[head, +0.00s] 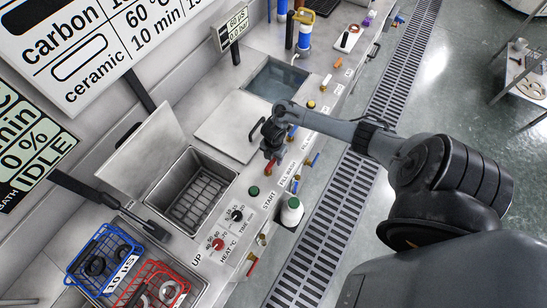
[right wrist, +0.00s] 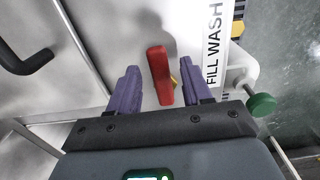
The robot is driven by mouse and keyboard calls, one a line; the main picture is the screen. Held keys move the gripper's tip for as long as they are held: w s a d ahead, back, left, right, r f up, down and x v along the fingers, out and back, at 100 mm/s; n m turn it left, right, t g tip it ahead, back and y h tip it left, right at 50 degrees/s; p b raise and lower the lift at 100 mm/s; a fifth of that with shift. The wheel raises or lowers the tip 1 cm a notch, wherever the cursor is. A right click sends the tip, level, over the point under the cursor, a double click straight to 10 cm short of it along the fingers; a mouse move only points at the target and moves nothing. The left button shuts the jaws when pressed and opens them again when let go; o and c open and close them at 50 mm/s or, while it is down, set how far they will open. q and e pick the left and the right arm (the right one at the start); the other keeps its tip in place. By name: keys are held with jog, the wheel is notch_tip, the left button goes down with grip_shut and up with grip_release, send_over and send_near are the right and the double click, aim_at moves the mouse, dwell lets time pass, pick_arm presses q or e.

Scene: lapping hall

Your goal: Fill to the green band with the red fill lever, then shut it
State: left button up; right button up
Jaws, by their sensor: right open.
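The red fill lever (right wrist: 160,75) stands between the two purple fingers of my open right gripper (right wrist: 158,68) in the right wrist view, beside the FILL WASH label (right wrist: 213,45). Gaps show on both sides of it, so it is not gripped. In the head view the right gripper (head: 270,147) hangs over the panel, just above the red lever (head: 270,168). The open wash tank (head: 178,205) holds a wire rack, and I see no clear water in it. I cannot make out the green band. My left gripper is not in view.
A blue basket (head: 105,258) and a red basket (head: 160,288) with parts stand at the lower left. A closed lid (head: 220,128) and a water-filled basin (head: 280,80) lie beyond the tank. Knobs and a green START button (head: 254,191) line the panel. A floor grate (head: 335,215) runs alongside.

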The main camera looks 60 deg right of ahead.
jog(key=shift+c, duration=0.2)
grip_shut()
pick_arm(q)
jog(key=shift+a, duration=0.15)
